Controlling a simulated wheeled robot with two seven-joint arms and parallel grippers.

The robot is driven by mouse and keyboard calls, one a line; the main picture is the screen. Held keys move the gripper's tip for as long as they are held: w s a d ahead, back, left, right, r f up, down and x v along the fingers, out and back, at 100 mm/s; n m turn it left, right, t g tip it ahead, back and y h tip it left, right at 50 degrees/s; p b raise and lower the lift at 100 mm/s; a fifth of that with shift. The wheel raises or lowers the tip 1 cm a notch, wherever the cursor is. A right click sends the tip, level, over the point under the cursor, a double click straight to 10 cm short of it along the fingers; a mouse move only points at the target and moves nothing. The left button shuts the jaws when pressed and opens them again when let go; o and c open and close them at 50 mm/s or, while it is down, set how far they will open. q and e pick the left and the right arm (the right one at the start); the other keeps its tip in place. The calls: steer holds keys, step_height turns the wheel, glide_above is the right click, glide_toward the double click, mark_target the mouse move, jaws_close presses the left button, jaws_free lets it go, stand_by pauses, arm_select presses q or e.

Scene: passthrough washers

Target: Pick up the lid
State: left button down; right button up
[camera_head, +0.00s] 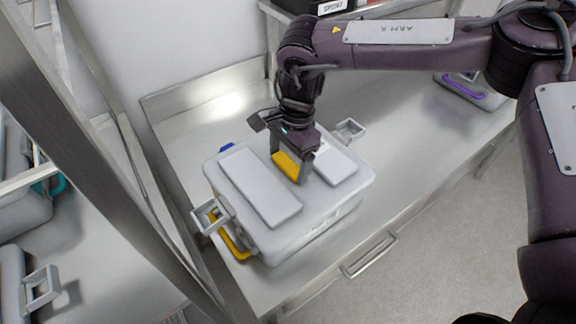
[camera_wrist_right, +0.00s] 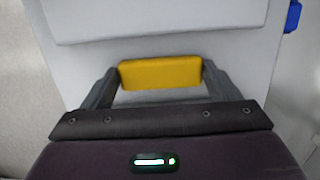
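A pale grey lid (camera_head: 262,186) with a yellow handle (camera_head: 286,164) lies on a pale grey box (camera_head: 310,230) on the metal counter. I see no clear gap between lid and box. My right gripper (camera_head: 290,162) comes down from above over the lid. In the right wrist view its fingers (camera_wrist_right: 160,78) stand at the two ends of the yellow handle (camera_wrist_right: 160,73), with no visible gap, so it looks shut on the handle. The lid (camera_wrist_right: 90,75) also fills much of that view. My left gripper is not in view.
The box has metal side handles (camera_head: 211,215) and a yellow clip (camera_head: 230,240). The metal counter (camera_head: 395,185) is clear to the right of the box. A steel post (camera_head: 125,165) stands to the left. A container with a purple handle (camera_head: 465,92) lies at the far right.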

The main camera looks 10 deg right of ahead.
steer(key=c, duration=0.9)
steer(key=shift+w, duration=0.1)
steer(key=shift+c, duration=0.5)
steer(key=shift+r, duration=0.1)
steer(key=shift+r, duration=0.65)
step_height(320, 180, up, 10)
steer(key=b, duration=0.2)
step_height(320, 180, up, 9)
steer(key=p, duration=0.2)
glide_above(288, 162)
steer(key=shift+f, duration=0.15)
